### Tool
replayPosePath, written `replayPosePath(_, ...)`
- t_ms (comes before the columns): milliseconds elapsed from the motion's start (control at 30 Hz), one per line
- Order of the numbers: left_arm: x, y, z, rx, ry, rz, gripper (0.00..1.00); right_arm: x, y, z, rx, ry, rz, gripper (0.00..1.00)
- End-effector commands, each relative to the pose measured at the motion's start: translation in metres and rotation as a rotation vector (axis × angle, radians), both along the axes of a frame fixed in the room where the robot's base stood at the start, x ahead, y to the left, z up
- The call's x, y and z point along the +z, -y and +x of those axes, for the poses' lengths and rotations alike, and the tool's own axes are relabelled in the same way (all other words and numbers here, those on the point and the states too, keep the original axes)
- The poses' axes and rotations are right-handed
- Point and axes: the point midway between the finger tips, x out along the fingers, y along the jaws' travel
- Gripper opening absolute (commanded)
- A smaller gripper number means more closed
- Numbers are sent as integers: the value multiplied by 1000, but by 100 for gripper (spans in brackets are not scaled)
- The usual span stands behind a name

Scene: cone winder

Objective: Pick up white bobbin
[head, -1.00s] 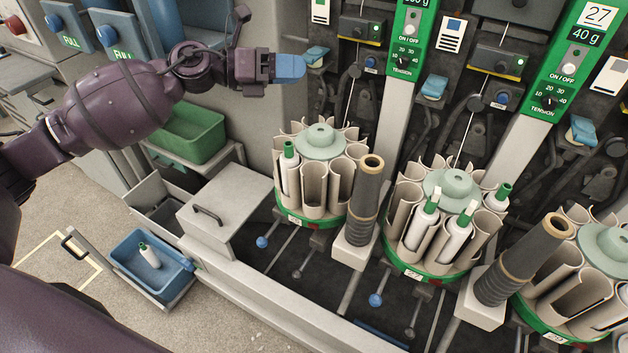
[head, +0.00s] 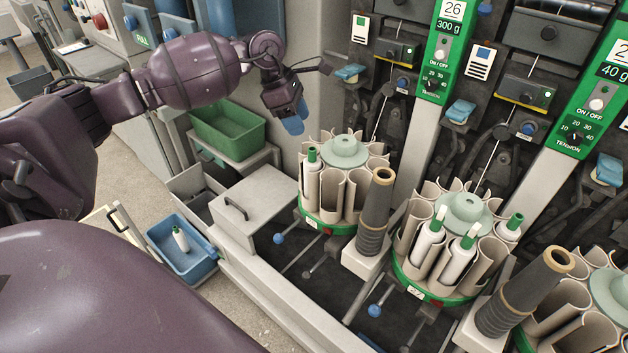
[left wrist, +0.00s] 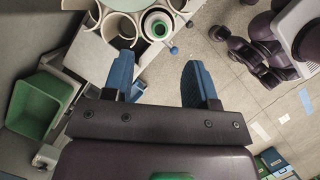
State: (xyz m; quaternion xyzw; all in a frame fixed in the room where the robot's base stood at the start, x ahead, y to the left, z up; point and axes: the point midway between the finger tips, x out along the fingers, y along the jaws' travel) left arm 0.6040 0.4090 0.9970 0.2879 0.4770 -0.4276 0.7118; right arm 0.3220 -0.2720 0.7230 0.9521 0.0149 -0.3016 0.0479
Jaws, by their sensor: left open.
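White bobbins with green tops stand in the round carousels. One (head: 312,172) is in the left side of the nearest carousel (head: 326,217). Several more, including a white one (head: 428,237), stand in the middle carousel (head: 428,283). Another white bobbin (head: 181,238) is in a blue bin at lower left. My left gripper (head: 293,122) points down, above and slightly left of the nearest carousel. In the left wrist view it (left wrist: 160,82) is open, with nothing between its blue fingers. That view shows a bobbin end (left wrist: 157,22) in a carousel tube beyond the fingers. My right gripper is not seen.
Dark ribbed posts (head: 376,212) stand between the carousels. The winder panels rise behind them. A grey box with a handle (head: 250,208), a green bin (head: 228,133) and the blue bin (head: 183,262) are left of the carousels.

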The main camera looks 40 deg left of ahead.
Motion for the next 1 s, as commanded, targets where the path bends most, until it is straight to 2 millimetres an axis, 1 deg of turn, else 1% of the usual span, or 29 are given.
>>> replayPosePath(33, -9, 3, 1, 0, -3, -3, 52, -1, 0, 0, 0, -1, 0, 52)
replayPosePath(200, -32, 12, 5, 0, -4, -4, 52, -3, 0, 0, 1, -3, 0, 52)
replayPosePath(467, -46, 17, 8, 1, -2, -4, 52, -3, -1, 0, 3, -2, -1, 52)
replayPosePath(733, -80, 27, 14, 0, -2, -6, 52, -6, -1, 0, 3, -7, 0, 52)
replayPosePath(833, -86, 29, 15, 1, -1, -4, 52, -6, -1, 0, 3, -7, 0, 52)
replayPosePath(1000, -87, 29, 16, 1, 1, -2, 52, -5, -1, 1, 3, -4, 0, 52)
